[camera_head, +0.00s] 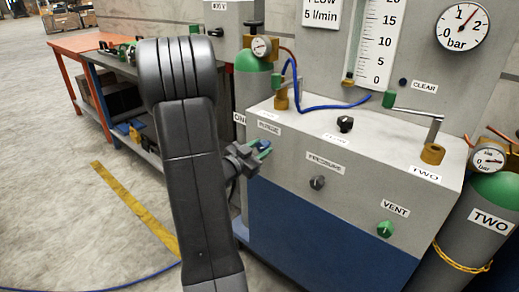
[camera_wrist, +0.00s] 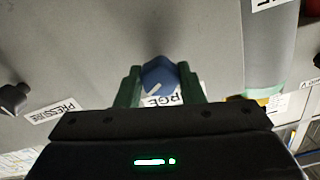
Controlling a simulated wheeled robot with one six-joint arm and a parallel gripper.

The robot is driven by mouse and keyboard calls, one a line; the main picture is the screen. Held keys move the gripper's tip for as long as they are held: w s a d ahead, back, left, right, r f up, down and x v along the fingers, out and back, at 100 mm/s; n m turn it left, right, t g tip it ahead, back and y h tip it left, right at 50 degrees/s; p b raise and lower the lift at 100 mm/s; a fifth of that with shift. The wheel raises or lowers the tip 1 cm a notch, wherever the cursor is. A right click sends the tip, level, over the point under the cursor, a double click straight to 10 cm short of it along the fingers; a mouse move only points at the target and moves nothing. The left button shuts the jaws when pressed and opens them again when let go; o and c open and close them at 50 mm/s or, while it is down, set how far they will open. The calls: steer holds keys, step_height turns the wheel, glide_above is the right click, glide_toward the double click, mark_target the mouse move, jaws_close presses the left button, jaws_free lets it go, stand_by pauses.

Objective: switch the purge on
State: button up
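The blue purge knob (camera_wrist: 160,75) with a white pointer mark sits on the grey panel in the wrist view. The green fingers of my gripper (camera_wrist: 160,88) stand on either side of it, close to its sides. Whether they press on it I cannot tell. The label (camera_wrist: 162,100) below the knob is partly hidden and shows "RGE". In the head view my gripper (camera_head: 256,150) is at the left end of the cabinet front, just below the PURGE label (camera_head: 268,128). The blue knob (camera_head: 264,145) is mostly hidden there by my gripper.
A dark PRESSURE knob (camera_head: 317,182) and a green VENT knob (camera_head: 385,229) are to the right on the same front. A black knob (camera_head: 345,124) and two valves with green handles stand on the cabinet top. Gas cylinder TWO (camera_head: 462,240) stands at right.

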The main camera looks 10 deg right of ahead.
steer(key=shift+c, duration=0.9)
steer(key=shift+f+m+b, duration=0.15)
steer(key=shift+m+b, duration=0.25)
steer(key=shift+b, duration=0.15)
steer(key=shift+m+b, duration=0.9)
steer(key=shift+b, duration=0.05)
steer(key=shift+m+b, duration=1.3)
steer(key=shift+m, duration=0.2)
steer(key=o, duration=1)
